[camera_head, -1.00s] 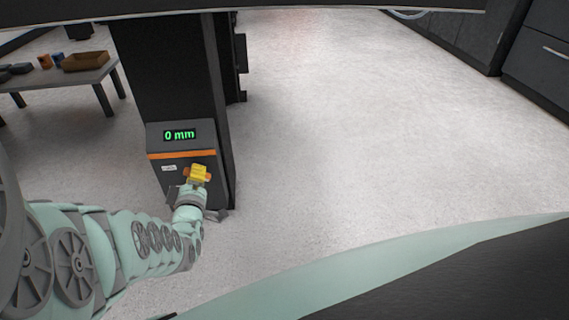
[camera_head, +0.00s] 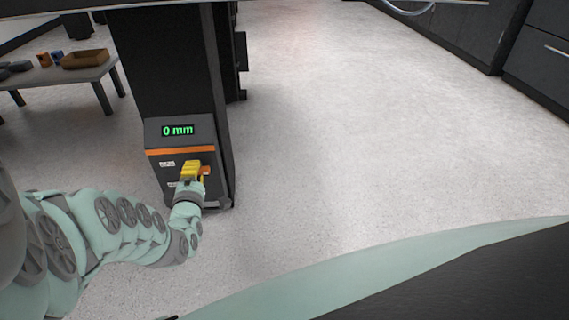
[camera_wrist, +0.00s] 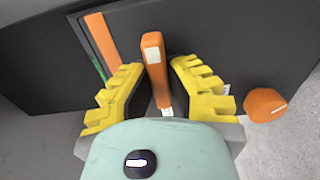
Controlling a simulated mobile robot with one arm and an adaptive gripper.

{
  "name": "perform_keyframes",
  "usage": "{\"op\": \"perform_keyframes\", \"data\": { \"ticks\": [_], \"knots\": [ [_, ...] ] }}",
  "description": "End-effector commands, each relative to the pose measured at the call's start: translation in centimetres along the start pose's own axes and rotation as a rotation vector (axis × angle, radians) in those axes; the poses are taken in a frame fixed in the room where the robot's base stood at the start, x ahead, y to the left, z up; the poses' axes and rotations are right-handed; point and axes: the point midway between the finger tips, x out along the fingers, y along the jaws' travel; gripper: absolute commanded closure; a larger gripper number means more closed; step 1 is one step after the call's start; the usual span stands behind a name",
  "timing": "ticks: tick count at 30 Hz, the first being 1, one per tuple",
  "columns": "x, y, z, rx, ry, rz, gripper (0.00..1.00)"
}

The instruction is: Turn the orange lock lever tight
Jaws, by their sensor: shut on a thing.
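The orange lock lever (camera_wrist: 155,70) with a white mark on its end stands between the two yellow fingers of my gripper (camera_wrist: 157,78) in the wrist view. My gripper is shut on it; the contact points low between the fingers are hard to see. In the head view my gripper (camera_head: 191,170) is at the front panel of the dark column (camera_head: 168,70), and its fingers hide most of the lever. The display (camera_head: 178,130) above an orange stripe reads 0 mm.
A round orange knob (camera_wrist: 266,105) with a white line sits right of the fingers in the wrist view, apart from them. A grey table (camera_head: 65,73) with a brown tray (camera_head: 85,60) stands back left. The floor (camera_head: 330,130) right of the column is clear.

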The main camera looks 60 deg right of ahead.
Motion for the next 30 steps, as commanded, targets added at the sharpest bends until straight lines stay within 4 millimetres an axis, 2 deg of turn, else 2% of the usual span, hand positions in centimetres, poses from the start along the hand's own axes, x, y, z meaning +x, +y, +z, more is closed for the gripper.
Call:
{"op": "perform_keyframes", "data": {
  "ticks": [1, 7, 8, 16, 30],
  "knots": [
    [-0.10, -0.34, -0.52, 0.001, 0.012, -0.011, 1.00],
    [-0.14, -0.41, -0.53, 0.001, 0.012, -0.013, 1.00],
    [-0.15, -0.43, -0.53, 0.001, 0.012, -0.013, 0.82],
    [-0.09, -0.26, -0.29, 0.001, 0.007, -0.008, 0.54],
    [-0.73, -0.32, -0.06, -0.001, 0.001, -0.009, 0.54]
  ]
}}
